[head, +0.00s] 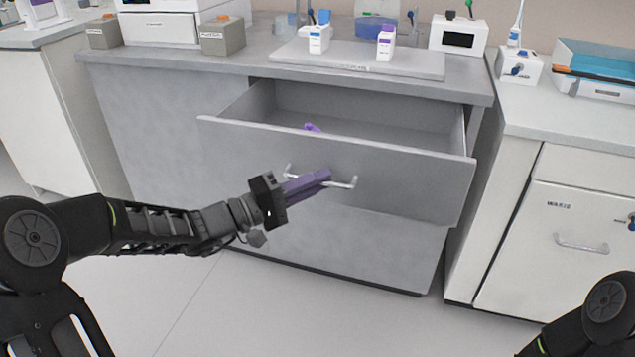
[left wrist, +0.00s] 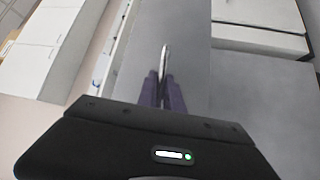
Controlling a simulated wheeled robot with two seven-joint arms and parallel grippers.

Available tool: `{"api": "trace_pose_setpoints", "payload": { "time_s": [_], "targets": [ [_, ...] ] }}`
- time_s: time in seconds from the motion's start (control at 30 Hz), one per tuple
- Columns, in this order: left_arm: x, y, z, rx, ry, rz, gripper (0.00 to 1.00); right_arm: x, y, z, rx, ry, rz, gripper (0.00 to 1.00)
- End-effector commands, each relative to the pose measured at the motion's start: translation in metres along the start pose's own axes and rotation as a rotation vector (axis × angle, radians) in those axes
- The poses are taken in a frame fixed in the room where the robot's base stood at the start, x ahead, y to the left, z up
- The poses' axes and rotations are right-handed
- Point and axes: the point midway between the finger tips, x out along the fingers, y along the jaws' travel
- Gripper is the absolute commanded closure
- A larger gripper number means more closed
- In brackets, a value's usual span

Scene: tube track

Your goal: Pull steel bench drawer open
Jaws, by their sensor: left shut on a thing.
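The steel bench drawer (head: 400,175) stands pulled out from the grey bench in the head view, with its inside showing. A small purple thing (head: 312,128) shows just behind its front panel. The drawer's bar handle (head: 345,183) is on the front panel. My left gripper (head: 322,177), with purple fingers, is shut on the handle. In the left wrist view the handle (left wrist: 165,60) runs between the two purple fingers (left wrist: 163,88). Of my right arm only a part shows at the lower right; its gripper is out of view.
The bench top (head: 190,60) above the drawer holds a grey tray (head: 420,62) with small white boxes. A white cabinet marked waste (head: 560,215) stands close on the right. The floor (head: 330,310) in front is clear.

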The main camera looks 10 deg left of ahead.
Motion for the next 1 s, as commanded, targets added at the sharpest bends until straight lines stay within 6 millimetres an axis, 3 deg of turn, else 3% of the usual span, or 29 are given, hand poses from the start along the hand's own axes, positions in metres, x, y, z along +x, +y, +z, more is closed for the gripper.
{"api": "trace_pose_setpoints", "payload": {
  "time_s": [0.3,0.33,0.43,0.77,1.0],
  "targets": [
    [0.0,0.0,-0.001,-0.001,0.001,-0.001,1.0,0.0,0.0,0.0,-0.001,0.0,0.0,1.0],
    [0.0,0.0,-0.001,0.0,0.002,-0.001,0.88,0.0,0.0,0.0,-0.001,0.0,0.0,1.0],
    [0.0,0.0,-0.001,0.0,0.001,-0.001,0.8,0.0,0.0,0.0,-0.001,0.0,0.0,1.0],
    [-0.003,0.0,-0.001,0.0,0.001,-0.001,0.8,-0.001,-0.001,0.0,-0.001,0.0,0.0,1.0],
    [-0.032,0.001,-0.001,0.0,0.003,-0.003,0.8,-0.007,-0.003,0.001,-0.001,-0.003,0.0,1.0]
  ]
}}
